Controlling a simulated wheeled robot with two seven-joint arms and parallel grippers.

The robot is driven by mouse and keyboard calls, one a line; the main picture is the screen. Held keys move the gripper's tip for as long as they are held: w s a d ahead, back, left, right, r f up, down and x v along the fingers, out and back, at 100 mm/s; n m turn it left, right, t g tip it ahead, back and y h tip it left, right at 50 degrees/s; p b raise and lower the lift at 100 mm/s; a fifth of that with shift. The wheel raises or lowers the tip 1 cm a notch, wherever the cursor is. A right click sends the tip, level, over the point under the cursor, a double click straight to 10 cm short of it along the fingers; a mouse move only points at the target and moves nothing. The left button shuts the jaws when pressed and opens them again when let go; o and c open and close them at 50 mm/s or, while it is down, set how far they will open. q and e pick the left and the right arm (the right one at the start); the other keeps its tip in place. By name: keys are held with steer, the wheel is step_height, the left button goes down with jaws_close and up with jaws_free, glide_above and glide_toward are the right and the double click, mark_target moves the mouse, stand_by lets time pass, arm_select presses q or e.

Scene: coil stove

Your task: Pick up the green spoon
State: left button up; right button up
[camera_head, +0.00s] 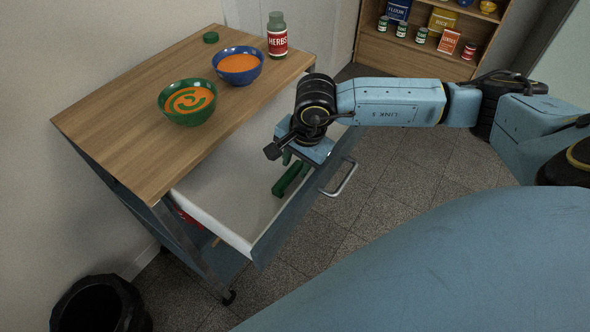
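A long green object (289,178), which looks like the green spoon, lies in the open white drawer (222,205) against its front panel. A smaller bit of green shows just above it, right under my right gripper; I cannot tell if it is part of the same object. My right gripper (291,152) is over the drawer, pointing down close above the green object. Its fingers are mostly hidden by its own body, so its opening and any contact are unclear. My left gripper is out of view.
On the wooden cart top (140,135) stand a green bowl (187,113) and a blue bowl (238,78), both with orange soup, a herbs jar (277,38) and a green lid (210,37). A black bin (100,306) stands lower left; a stocked shelf (400,55) is behind. The drawer handle (342,177) sticks out.

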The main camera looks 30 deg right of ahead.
mark_target(295, 167)
steer(key=shift+w+f, duration=0.15)
steer(key=shift+f, duration=0.6)
jaws_close()
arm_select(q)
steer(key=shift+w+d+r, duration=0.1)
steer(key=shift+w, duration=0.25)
